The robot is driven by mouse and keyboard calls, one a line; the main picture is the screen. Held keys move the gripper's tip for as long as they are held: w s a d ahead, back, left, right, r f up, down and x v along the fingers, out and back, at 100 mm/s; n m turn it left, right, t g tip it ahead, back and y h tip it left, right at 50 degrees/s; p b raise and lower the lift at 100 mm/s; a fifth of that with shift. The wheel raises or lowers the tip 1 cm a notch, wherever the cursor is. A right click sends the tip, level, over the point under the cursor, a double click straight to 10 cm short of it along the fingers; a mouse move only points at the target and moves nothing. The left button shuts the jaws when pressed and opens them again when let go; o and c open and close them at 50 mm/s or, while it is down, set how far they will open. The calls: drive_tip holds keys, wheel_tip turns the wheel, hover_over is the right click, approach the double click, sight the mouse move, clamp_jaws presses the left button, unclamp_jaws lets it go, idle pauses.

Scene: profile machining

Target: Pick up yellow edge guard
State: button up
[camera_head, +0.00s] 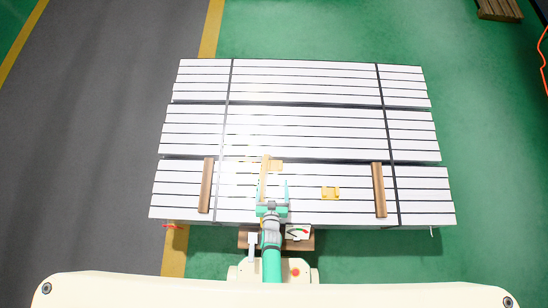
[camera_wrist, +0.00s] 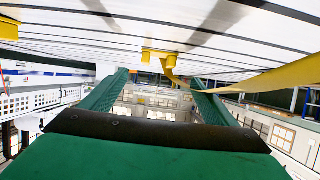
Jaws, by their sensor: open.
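A long, thin yellow strip (camera_head: 265,175) lies on the white slatted table, running away from me. It also shows in the wrist view (camera_wrist: 250,82), crossing from the right edge towards the middle. A short yellow piece (camera_head: 277,165) lies by its far end, and another yellow piece (camera_head: 330,193) lies apart to the right. I cannot tell for sure which is the edge guard. My gripper (camera_head: 272,184) is open over the table's near part. The strip passes close to its left finger in the head view; the short piece (camera_wrist: 148,56) is beyond the fingertips. I see nothing gripped.
The white table (camera_head: 300,120) has dark gaps between its slats. A brown bar (camera_head: 206,186) lies left of my gripper and another (camera_head: 379,190) lies right. A small gauge (camera_head: 298,231) is at the near edge. The table's far part is clear.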

sight(274, 168)
drive_tip(key=shift+x, duration=5.6)
drive_tip(key=shift+d, duration=0.15)
drive_tip(key=shift+c, duration=0.7)
drive_tip(key=c, duration=0.9)
